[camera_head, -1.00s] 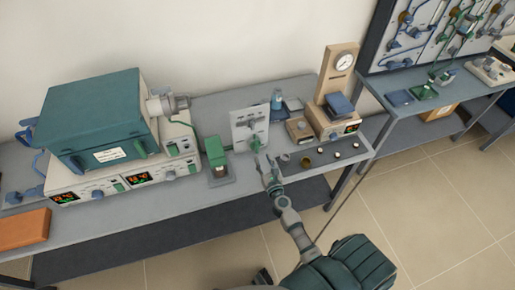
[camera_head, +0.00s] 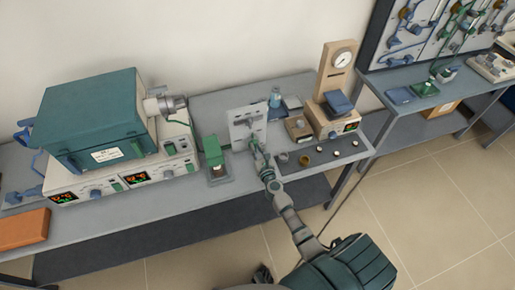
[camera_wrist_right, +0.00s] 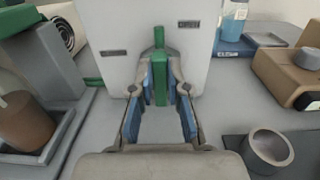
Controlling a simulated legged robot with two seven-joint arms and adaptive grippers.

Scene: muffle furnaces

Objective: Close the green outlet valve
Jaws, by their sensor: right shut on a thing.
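The green outlet valve handle (camera_wrist_right: 160,78) stands upright in the right wrist view, in front of a pale upright panel (camera_wrist_right: 125,30). My right gripper (camera_wrist_right: 171,88) is shut on this handle, with its blue finger pads on either side of it. In the head view my right gripper (camera_head: 258,154) reaches the lower front of the panel (camera_head: 238,124) and covers most of the handle. The valve body behind the handle is mostly hidden.
A teal-topped furnace (camera_head: 92,110) stands on the bench at the left. A small green device (camera_head: 213,150) stands just left of the panel. A wooden gauge stand (camera_head: 336,70) and a small round cup (camera_wrist_right: 268,150) are to the right.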

